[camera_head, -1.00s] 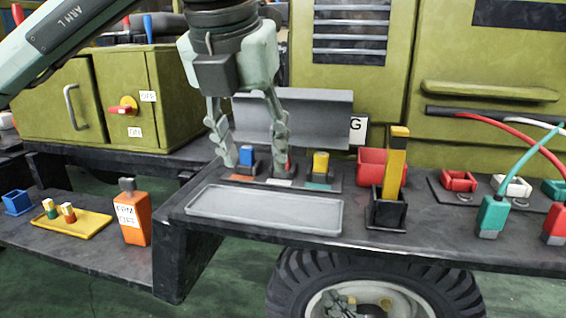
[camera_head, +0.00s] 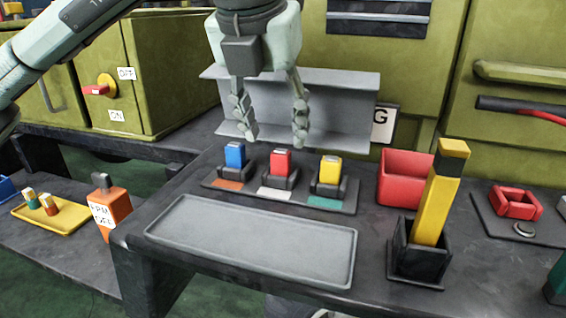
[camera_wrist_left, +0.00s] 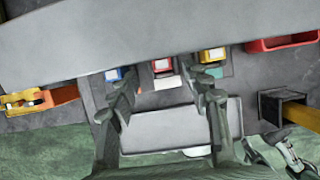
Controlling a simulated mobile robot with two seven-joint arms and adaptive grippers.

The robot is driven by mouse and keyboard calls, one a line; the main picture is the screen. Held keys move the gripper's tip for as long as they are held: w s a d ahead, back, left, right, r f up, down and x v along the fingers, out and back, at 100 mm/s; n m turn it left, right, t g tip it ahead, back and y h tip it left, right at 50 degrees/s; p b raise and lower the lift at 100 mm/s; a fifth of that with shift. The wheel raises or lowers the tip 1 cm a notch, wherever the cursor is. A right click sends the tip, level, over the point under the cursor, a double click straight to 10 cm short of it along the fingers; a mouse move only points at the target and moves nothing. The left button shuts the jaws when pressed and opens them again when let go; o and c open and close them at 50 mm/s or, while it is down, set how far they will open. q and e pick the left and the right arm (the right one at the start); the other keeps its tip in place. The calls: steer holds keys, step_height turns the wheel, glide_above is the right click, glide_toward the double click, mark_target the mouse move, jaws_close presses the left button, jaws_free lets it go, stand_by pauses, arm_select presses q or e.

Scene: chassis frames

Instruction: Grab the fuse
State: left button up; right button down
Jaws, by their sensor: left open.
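Three fuse-like blocks, blue (camera_head: 235,155), red (camera_head: 280,162) and yellow (camera_head: 329,170), stand in black holders on a grey strip on the bench. My left gripper (camera_head: 275,138) is open and empty, pointing down. Its fingertips show just above and behind the blue and red blocks in the head view. In the left wrist view the open fingers (camera_wrist_left: 158,95) spread on either side of the red block (camera_wrist_left: 161,66), with the blue (camera_wrist_left: 113,74) and yellow (camera_wrist_left: 212,55) blocks beside it. Part of what looks like my right gripper (camera_wrist_left: 285,152) shows there; its jaws are unclear.
An empty grey tray (camera_head: 250,241) lies in front of the blocks. A grey angled shield (camera_head: 335,90) stands behind. To the right are a red bin (camera_head: 402,165) and a tall yellow bar (camera_head: 438,195) in a black socket. An orange box (camera_head: 111,214) stands left.

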mark_target(281, 150)
arm_select(q)
steer(key=x, duration=0.5)
steer(key=shift+w+d+f, duration=0.1)
steer(key=shift+d+f, duration=0.1)
steer(key=c, duration=1)
